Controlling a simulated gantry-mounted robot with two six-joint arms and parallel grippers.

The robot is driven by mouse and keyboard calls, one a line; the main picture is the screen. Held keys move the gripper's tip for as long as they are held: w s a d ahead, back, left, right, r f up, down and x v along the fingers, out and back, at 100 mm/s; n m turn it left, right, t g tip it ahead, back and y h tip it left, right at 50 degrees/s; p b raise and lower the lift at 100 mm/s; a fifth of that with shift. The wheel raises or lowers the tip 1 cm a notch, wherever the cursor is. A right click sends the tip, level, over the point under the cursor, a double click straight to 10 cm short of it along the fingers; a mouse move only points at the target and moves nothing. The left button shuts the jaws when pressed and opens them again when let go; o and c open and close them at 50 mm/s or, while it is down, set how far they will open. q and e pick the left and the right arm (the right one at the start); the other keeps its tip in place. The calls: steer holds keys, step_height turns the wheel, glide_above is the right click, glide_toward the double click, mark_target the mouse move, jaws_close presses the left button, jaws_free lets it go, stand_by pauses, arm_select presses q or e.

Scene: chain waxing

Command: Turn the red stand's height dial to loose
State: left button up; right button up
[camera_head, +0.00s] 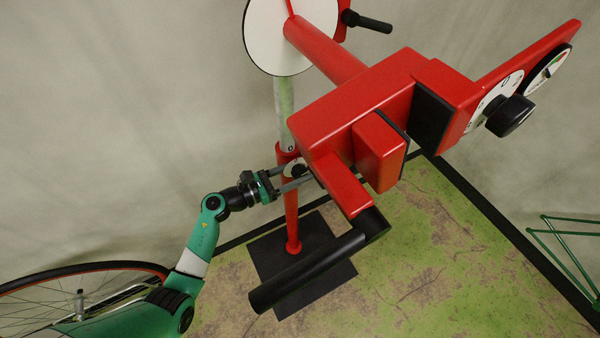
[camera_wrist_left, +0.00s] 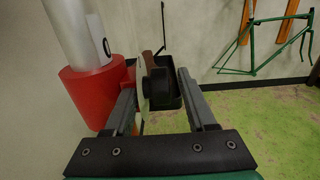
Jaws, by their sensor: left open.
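The red stand has a lower red post (camera_head: 291,215), a silver tube (camera_head: 284,112) and a red collar (camera_wrist_left: 92,92) where they meet. On the collar sits the height dial, a pale disc (camera_head: 295,168) with a black knob (camera_wrist_left: 161,88); the wrist view shows it nearly edge-on. My left gripper (camera_head: 304,172) is open at the collar, its fingers reaching toward the dial. In the left wrist view the knob lies between the two fingers, with a visible gap to the right finger. The dial's markings cannot be read. My right gripper is not in view.
The stand's red clamp head (camera_head: 360,105) and black handle (camera_head: 308,272) overhang close to the gripper. Another dial with a black knob (camera_head: 508,115) is at the upper right. A wheel (camera_head: 70,300) stands at lower left, a green frame (camera_wrist_left: 268,42) by the wall. The left side has free room.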

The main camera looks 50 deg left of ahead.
arm_select(q)
steer(key=shift+w+d, duration=0.1)
steer(key=shift+w, duration=0.2)
steer(key=shift+c, duration=0.3)
